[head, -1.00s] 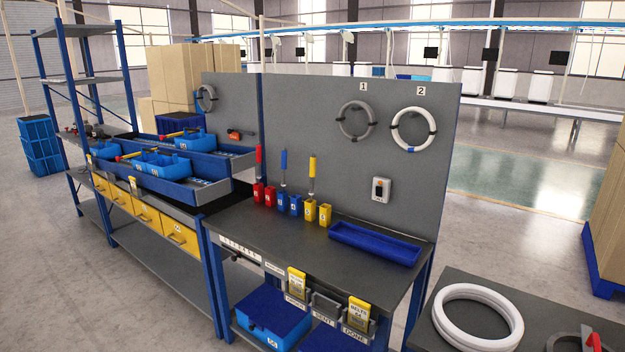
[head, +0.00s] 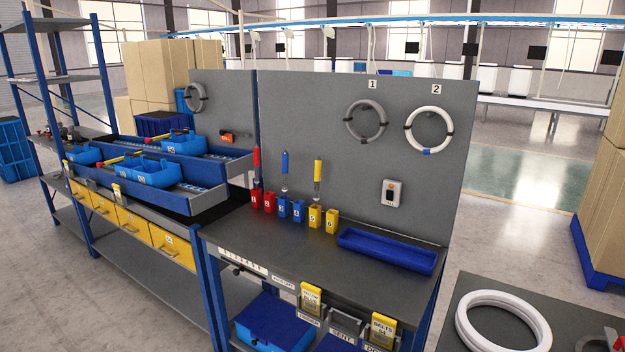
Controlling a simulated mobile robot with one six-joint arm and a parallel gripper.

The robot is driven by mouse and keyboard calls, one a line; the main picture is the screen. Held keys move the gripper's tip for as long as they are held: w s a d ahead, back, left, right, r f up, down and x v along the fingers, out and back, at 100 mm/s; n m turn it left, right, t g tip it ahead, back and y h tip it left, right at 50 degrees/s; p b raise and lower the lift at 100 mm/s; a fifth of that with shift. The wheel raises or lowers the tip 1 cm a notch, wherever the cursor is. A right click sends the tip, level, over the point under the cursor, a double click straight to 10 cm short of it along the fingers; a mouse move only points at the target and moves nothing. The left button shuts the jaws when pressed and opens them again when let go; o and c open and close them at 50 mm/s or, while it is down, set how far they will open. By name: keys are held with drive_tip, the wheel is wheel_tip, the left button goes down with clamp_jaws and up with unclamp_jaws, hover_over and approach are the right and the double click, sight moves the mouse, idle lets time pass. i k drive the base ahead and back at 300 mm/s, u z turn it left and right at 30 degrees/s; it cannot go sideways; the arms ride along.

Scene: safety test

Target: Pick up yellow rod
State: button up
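The yellow rod (head: 318,171) stands upright in a yellow holder (head: 315,216) on the workbench, with a grey lower part below its yellow handle. A second yellow holder (head: 332,221) to its right looks empty. A blue rod (head: 285,163) stands in one of the blue holders (head: 284,206) to the left, and a red rod (head: 257,160) stands in a red holder (head: 256,196) further left. My gripper is not in view.
A blue tray (head: 387,262) lies on the bench (head: 300,250) right of the holders. A grey panel rises behind, carrying hung rings (head: 429,152) and a small white box (head: 391,192). A side table (head: 576,322) with white rings (head: 470,333) stands at lower right.

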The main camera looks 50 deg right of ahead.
sight(318, 173)
drive_tip(key=z, duration=0.1)
drive_tip(key=i, duration=1.3)
drive_tip(key=u, duration=0.25)
